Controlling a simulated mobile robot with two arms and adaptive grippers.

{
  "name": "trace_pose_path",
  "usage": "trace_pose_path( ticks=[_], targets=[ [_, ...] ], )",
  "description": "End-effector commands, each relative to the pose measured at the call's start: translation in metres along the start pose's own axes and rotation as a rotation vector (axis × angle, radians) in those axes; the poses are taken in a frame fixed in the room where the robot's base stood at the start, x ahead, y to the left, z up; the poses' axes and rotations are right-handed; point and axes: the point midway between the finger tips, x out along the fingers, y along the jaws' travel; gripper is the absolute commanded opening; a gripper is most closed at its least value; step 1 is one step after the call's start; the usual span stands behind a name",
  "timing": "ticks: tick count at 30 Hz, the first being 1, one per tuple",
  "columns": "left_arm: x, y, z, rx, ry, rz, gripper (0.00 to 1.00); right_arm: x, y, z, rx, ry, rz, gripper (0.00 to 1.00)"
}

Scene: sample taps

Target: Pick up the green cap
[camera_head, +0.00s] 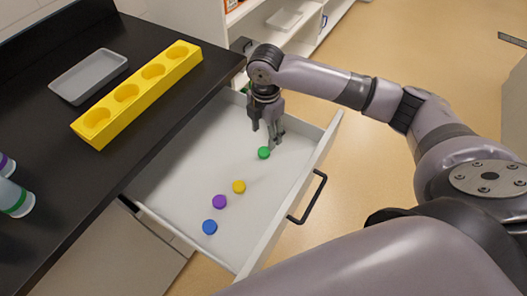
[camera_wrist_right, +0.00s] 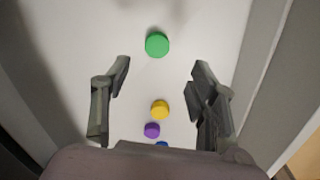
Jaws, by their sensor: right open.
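The green cap (camera_head: 264,153) lies on the white floor of the open drawer (camera_head: 180,160), near its far end. In the right wrist view the green cap (camera_wrist_right: 157,44) is ahead of the fingertips, roughly centred between them. My right gripper (camera_head: 267,133) is open and empty, pointing down above the drawer close to the cap. It also shows in the wrist view (camera_wrist_right: 160,67), with both fingers apart and clear of the cap. My left gripper is not in view.
A yellow cap (camera_head: 239,186), a purple cap (camera_head: 219,202) and a blue cap (camera_head: 210,227) lie in the drawer. The drawer's front has a black handle (camera_head: 308,197). The black counter (camera_head: 140,117) holds a yellow rack (camera_head: 140,93), a grey tray (camera_head: 89,76) and bottles (camera_head: 14,197).

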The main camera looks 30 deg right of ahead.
Motion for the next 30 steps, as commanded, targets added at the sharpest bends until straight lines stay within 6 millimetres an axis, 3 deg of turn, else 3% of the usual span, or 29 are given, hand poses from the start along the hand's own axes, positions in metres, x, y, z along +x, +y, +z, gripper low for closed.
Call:
trace_pose_path(
  ticks=[3,11,19,30],
  targets=[
    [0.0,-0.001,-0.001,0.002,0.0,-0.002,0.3,0.021,-0.001,-0.001,0.0,0.0,-0.003,0.54],
    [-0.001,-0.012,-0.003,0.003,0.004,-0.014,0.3,0.039,0.001,-0.001,-0.001,0.0,0.0,0.54],
    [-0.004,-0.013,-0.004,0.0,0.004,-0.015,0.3,0.078,0.003,-0.003,0.0,0.0,-0.002,0.54],
    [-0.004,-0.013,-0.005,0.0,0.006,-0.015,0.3,0.086,0.003,-0.003,-0.001,-0.001,0.001,0.52]
  ],
)
